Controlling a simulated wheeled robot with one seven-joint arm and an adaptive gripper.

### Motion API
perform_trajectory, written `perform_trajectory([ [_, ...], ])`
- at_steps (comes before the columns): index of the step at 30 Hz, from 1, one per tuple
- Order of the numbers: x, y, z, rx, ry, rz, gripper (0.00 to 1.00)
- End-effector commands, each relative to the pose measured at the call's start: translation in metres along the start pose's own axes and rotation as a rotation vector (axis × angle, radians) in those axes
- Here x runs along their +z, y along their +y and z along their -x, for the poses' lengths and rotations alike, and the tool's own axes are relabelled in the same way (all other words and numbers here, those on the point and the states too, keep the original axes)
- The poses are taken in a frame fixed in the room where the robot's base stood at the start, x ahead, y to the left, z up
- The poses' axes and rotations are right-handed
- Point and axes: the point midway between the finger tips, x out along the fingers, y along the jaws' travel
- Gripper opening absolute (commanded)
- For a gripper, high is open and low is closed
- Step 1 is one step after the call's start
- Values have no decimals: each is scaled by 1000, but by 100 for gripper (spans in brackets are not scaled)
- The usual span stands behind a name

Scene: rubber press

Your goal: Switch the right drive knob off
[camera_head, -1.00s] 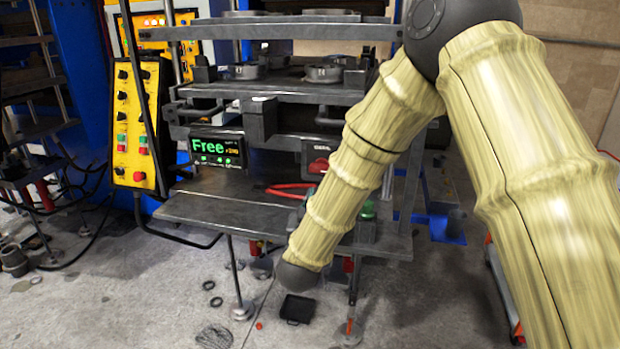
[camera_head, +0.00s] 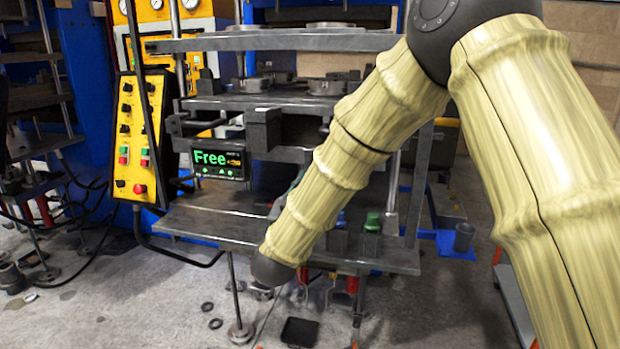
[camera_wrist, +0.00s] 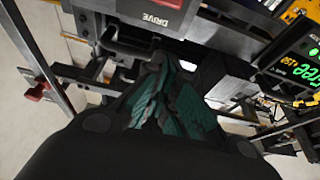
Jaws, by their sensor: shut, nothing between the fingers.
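The drive unit (camera_wrist: 160,17), a grey box with a "DRIVE" label and a red part above it, is at the top of the wrist view. A dark bar-shaped piece (camera_wrist: 122,45) sits just below the label; I cannot tell if it is the right drive knob. My gripper (camera_wrist: 172,68) has dark fingers with green pads, closed together and empty. The fingertips point towards the drive unit, just below it in the picture; contact cannot be judged. In the head view my forearm hides the drive unit and most of the gripper.
A display reading "Free" (camera_head: 218,160) is left of my forearm and also at the wrist view's right edge (camera_wrist: 300,68). The press's metal shelf (camera_head: 215,222) lies below it. A yellow control panel (camera_head: 137,140) hangs at left. A green-topped piece (camera_head: 373,222) stands right of my forearm.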

Motion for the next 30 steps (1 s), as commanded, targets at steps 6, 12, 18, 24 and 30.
perform_trajectory([
  [6, -2, 1, -27, 2, 1, -2, 0],
  [12, -1, 1, -61, 3, 0, -1, 0],
  [18, -1, 0, -94, 2, 1, -2, 0],
  [24, 22, 0, -89, -1, -3, 1, 0],
  [30, 34, 0, -84, 0, -1, 0, 0],
])
